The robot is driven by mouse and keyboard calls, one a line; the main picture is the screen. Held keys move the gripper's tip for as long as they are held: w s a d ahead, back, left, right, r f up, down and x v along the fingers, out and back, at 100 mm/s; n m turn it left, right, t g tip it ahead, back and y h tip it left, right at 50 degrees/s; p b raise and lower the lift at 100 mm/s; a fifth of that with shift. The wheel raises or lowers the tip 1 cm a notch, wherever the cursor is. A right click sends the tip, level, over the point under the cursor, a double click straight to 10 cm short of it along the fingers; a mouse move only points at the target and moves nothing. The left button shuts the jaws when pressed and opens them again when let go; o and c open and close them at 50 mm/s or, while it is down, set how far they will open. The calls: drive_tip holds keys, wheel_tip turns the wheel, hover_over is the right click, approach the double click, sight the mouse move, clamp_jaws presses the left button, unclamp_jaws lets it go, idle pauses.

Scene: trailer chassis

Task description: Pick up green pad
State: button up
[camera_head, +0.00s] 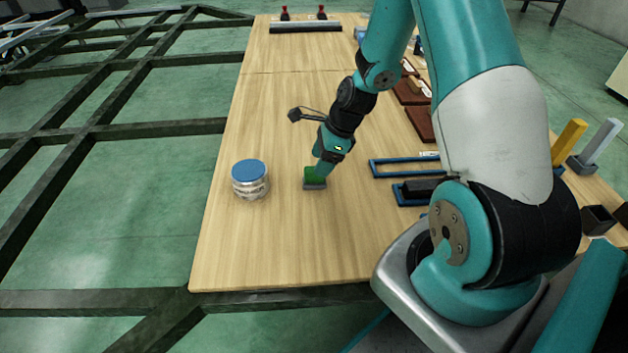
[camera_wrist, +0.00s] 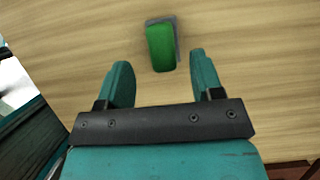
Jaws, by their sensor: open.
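The green pad (camera_head: 311,173) lies on the wooden table, with a grey layer along its lower edge. In the wrist view the green pad (camera_wrist: 160,46) shows near the top centre, with a grey strip along its right side. My gripper (camera_head: 320,164) is right by the pad in the head view and covers part of it. In the wrist view my gripper (camera_wrist: 160,72) is open, with its two teal fingers apart. The pad appears just beyond the fingertips, roughly in line with the gap. I see nothing held.
A jar with a blue lid (camera_head: 249,179) stands left of the pad. Blue frames (camera_head: 405,167), one with a black block (camera_head: 425,188), lie to the right. Yellow and grey upright pieces (camera_head: 569,142) stand far right. The table's front left is clear.

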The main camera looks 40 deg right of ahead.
drive_tip(key=b+x, duration=0.2)
drive_tip(key=x, duration=0.3)
drive_tip(key=shift+w+d+f+b, duration=0.1)
drive_tip(key=shift+b, duration=0.3)
drive_tip(key=c, duration=1.1)
drive_tip(key=shift+o, duration=0.2)
wheel_tip(320, 180, up, 20)
drive_tip(key=p, duration=0.8)
